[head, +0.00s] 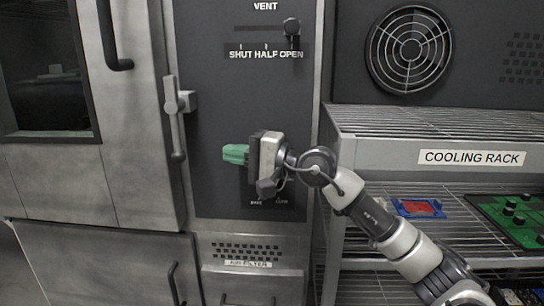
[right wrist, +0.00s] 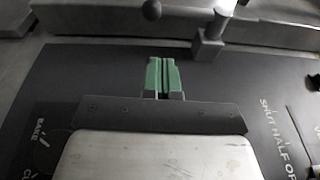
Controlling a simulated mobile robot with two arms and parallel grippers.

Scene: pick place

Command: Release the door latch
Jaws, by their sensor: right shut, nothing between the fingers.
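The door latch (head: 178,110) is a grey upright lever on the edge of the oven door, beside the dark control panel. In the right wrist view its mount (right wrist: 209,42) and the dark knob at its lower end (right wrist: 151,10) show at the top. My right gripper (head: 232,154) has green fingers, pointing left toward the latch. They are to the right of its lower end, apart from it. In the right wrist view the fingers (right wrist: 162,75) are together and empty. My left gripper is not in view.
The dark control panel (head: 222,90) has a vent knob (head: 291,27) above my gripper. The cooling rack (head: 430,152) stands right, holding a red and blue item (head: 418,208) and a green board (head: 510,218). A door handle (head: 112,40) is at upper left.

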